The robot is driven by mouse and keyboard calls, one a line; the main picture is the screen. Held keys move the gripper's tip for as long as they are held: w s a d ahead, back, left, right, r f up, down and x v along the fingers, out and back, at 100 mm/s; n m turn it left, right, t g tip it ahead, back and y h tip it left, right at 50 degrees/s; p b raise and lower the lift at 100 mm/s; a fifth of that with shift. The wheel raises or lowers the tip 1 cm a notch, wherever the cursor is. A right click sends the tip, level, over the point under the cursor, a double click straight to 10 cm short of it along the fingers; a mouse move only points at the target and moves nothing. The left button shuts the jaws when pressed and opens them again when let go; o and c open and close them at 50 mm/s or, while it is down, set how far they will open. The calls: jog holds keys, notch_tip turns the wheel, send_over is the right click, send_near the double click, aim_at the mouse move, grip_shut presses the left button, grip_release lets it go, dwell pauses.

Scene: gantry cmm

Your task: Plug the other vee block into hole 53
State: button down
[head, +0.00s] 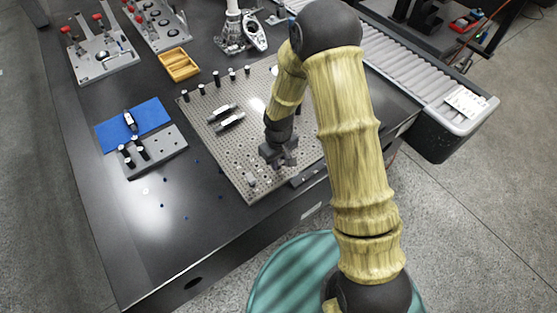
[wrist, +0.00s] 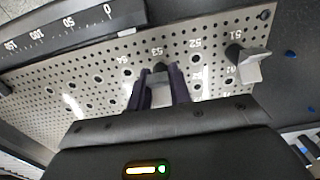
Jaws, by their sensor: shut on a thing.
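The perforated grey plate (head: 222,150) lies on the dark table; it also fills the wrist view (wrist: 110,62), with printed numbers beside its larger holes. My gripper (head: 282,158) is low over the plate's near right part. In the wrist view, my gripper (wrist: 160,88) is shut on a small grey vee block (wrist: 160,96), just below the number 53. A dark part shows at its far end; whether it is in hole 53 or above it I cannot tell. Another vee block (wrist: 248,65) stands by number 51, and shows near the plate's front corner (head: 251,181).
Several black posts (head: 217,77) and two grey bars (head: 230,121) stand or lie on the plate. A scale bar (wrist: 70,28) lies along its edge. A blue mat (head: 152,113), a grey block with black pins (head: 160,156) and a yellow tray (head: 179,66) are to the left.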

aim_at(279, 161)
jog(key=shift+f+b, duration=0.4)
jog(key=shift+f, duration=0.25)
jog(key=c, duration=1.2)
grip_release()
jog(key=shift+r, duration=0.15)
notch_tip(279, 161, up, 17)
jog(key=p, duration=0.1)
jog(key=shift+r, duration=0.15)
